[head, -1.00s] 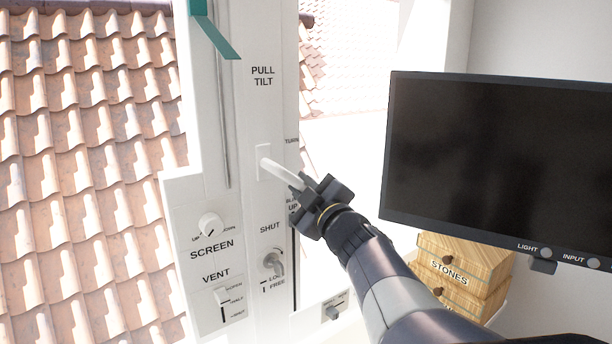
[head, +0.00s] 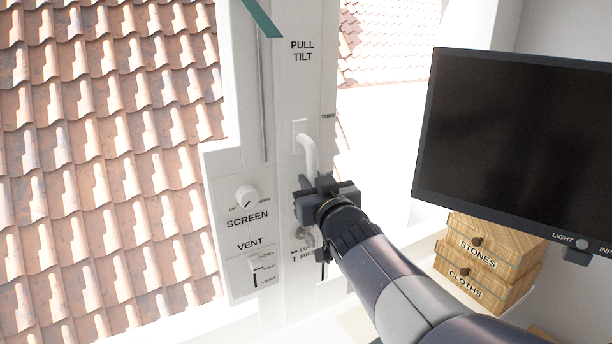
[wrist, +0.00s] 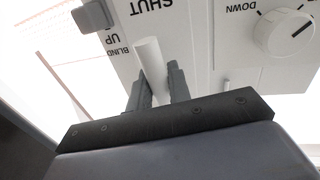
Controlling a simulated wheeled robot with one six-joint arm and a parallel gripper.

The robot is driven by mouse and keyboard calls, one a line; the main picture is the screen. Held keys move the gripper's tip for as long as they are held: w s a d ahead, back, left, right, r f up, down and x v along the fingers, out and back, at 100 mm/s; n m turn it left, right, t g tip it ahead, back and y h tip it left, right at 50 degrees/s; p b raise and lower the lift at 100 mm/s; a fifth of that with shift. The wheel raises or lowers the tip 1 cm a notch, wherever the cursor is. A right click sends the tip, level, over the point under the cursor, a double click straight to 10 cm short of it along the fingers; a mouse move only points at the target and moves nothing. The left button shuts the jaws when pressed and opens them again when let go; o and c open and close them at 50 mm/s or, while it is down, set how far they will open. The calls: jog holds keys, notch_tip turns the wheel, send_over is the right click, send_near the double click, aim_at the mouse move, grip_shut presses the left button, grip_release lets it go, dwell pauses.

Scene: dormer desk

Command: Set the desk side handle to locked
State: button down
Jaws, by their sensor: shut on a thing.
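The white handle (head: 311,155) sits on a plate on the white window post, with "PULL TILT" above it and "TURN" to its right. From its plate it bends and points down, slightly to the right. My gripper (head: 314,181) is shut on the handle's lower end. In the wrist view the handle (wrist: 151,58) runs between the two fingers of my gripper (wrist: 156,82), and the word "SHUT" lies just beyond its end. My gripper hides part of the post below the handle in the head view.
A metal knob (head: 304,238) marked with "FREE" sits just below my gripper, partly hidden. Left are the screen knob (head: 247,196) and the vent slider (head: 254,264). A dark monitor (head: 515,140) and wooden drawers (head: 488,262) stand right.

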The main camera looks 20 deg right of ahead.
jog(key=shift+a+m, duration=0.3)
jog(key=shift+m, duration=0.1)
jog(key=c, duration=1.4)
grip_release()
jog(key=shift+o, duration=0.2)
jog(key=shift+s, duration=0.15)
jog(key=s+p, duration=0.2)
jog(key=s, duration=0.8)
jog(key=shift+s, duration=0.35)
